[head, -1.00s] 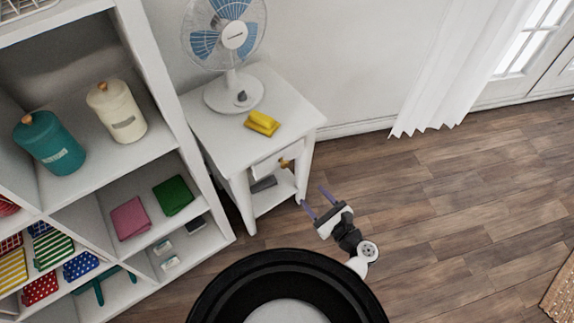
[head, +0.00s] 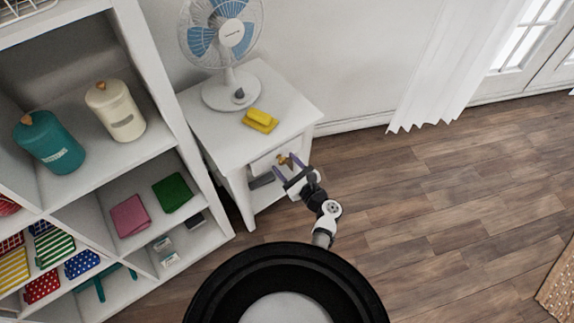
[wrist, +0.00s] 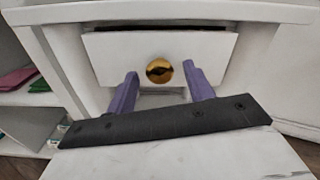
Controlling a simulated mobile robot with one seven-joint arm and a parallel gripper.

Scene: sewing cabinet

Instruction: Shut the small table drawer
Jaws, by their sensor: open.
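The small white side table (head: 222,142) stands against the wall beside the shelf. Its drawer (wrist: 205,50) has a white front and a round brass knob (wrist: 159,70); a dark gap shows along the drawer's top edge in the wrist view, so it looks slightly open. In the head view the knob (head: 282,160) shows just behind my fingers. My gripper (head: 285,166) is open in front of the drawer. In the wrist view its purple fingers (wrist: 160,88) point at the drawer front, one on each side below the knob. I cannot tell whether they touch it.
A fan (head: 230,90) and yellow sponges (head: 260,120) are on the tabletop. A white shelf unit (head: 172,105) with canisters and folded cloths stands close on the left.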

